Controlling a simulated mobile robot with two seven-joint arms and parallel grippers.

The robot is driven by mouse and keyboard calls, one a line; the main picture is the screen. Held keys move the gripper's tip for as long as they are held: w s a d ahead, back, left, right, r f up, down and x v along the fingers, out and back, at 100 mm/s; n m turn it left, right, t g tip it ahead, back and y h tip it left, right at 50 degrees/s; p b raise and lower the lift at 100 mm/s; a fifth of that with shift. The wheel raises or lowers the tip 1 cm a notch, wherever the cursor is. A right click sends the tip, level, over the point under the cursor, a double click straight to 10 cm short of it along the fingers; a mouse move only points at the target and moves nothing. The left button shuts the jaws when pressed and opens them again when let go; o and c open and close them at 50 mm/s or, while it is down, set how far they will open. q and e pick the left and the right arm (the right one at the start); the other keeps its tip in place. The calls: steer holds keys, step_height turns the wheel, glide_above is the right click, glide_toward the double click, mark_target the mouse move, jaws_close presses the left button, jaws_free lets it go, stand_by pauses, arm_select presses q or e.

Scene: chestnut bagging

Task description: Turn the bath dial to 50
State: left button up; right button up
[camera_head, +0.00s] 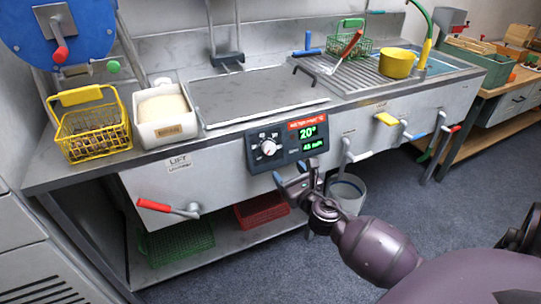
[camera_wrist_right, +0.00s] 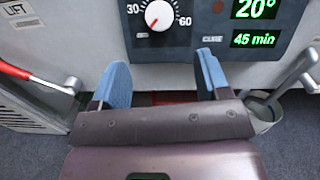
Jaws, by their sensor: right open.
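The bath dial (camera_head: 268,147) is a white round knob with a red mark on a dark control panel (camera_head: 252,142) on the front of the steel bench. It also shows at the top of the right wrist view (camera_wrist_right: 159,15), between the printed numbers 30 and 60. The green display (camera_head: 308,132) reads 20° above 45 min. My right gripper (camera_head: 291,181) is open and empty, in front of the bench and below the panel. Its two blue fingers (camera_wrist_right: 163,80) point toward the bench front, below the dial and apart from it. My left gripper is not in view.
A red-handled lever (camera_head: 168,208) marked LIFT sticks out at the lower left. Taps with levers (camera_head: 400,127) and a bucket (camera_head: 347,193) stand to the right. A yellow wire basket (camera_head: 92,128) and white salt-like tub (camera_head: 162,112) sit on the bench top.

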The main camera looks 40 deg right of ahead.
mark_target(270, 150)
steer(key=b+x, duration=0.1)
steer(key=x, duration=0.7)
steer(key=shift+w+f, duration=0.1)
steer(key=shift+w, duration=0.3)
steer(key=shift+b+x, duration=0.3)
steer(key=shift+x, duration=0.65)
steer(key=c, duration=0.9)
